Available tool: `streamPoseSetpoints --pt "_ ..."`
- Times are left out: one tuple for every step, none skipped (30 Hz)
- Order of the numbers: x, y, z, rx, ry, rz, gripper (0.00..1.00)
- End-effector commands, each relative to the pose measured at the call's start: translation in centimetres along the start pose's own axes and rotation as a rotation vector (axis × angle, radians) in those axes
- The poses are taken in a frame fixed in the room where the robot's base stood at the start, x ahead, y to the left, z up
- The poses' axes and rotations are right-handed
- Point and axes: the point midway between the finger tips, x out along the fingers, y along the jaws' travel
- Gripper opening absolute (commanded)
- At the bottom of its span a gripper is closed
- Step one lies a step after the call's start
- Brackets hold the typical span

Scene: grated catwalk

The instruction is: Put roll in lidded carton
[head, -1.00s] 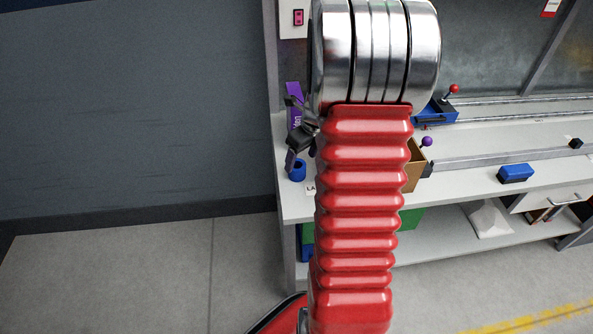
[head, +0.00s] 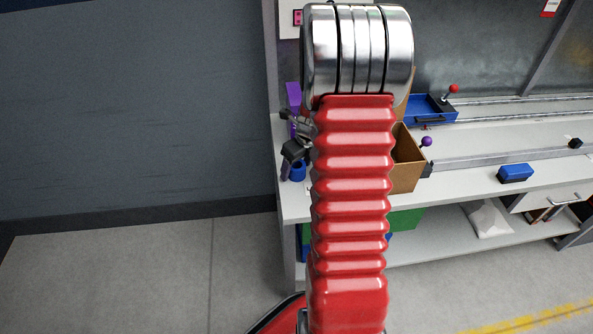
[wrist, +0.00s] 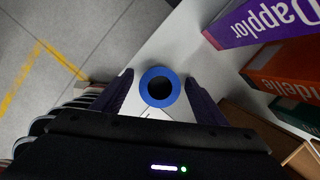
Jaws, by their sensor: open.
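The roll (wrist: 144,87) is a blue ring with a dark hollow, standing on the pale bench top in the wrist view. It also shows in the head view (head: 298,173) near the bench's left end. My gripper (wrist: 160,84) is open, with its dark fingers on either side of the roll in the wrist view. In the head view my gripper (head: 288,168) is at the roll, partly hidden by my arm. The brown carton (head: 405,178) stands on the bench to the right, its near-left part hidden behind my arm; its top looks open. Its edge shows at lower right in the wrist view (wrist: 262,138).
A purple box (wrist: 255,20), an orange box (wrist: 285,68) and a green box (wrist: 297,115) stand beside the roll. On the bench to the right are a blue block (head: 515,173), a purple-knobbed lever (head: 426,142) and a blue tray-like part (head: 428,108). A wall is at left.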

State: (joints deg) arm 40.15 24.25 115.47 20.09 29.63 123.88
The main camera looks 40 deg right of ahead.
Motion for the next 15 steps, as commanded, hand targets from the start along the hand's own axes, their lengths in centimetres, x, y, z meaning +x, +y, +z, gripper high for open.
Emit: streamPoseSetpoints --pt "-0.01 0.01 0.01 0.0 0.0 0.0 0.66" --pt "-0.01 0.01 0.01 0.0 0.0 0.0 0.66" --pt "-0.01 0.01 0.01 0.0 0.0 0.0 0.63" --pt "-0.01 0.01 0.01 0.0 0.0 0.0 0.61" --pt "-0.01 0.01 0.01 0.0 0.0 0.0 0.59" --pt "-0.01 0.02 0.01 0.0 0.0 0.0 0.56" --pt "-0.01 0.02 0.01 0.0 0.0 0.0 0.54" --pt "-0.01 0.02 0.01 0.0 0.0 0.0 0.52" --pt "-0.01 0.02 0.01 0.0 0.0 0.0 0.49" --pt "-0.01 0.02 0.01 0.0 0.0 0.0 0.47" --pt "-0.01 0.02 0.01 0.0 0.0 0.0 0.45" --pt "-0.01 0.02 0.01 0.0 0.0 0.0 0.42" --pt "-0.01 0.02 0.02 0.0 0.0 0.0 0.4" --pt "-0.01 0.02 0.01 0.0 0.0 0.0 0.38" --pt "-0.01 0.03 0.02 -0.001 0.0 0.0 0.35"
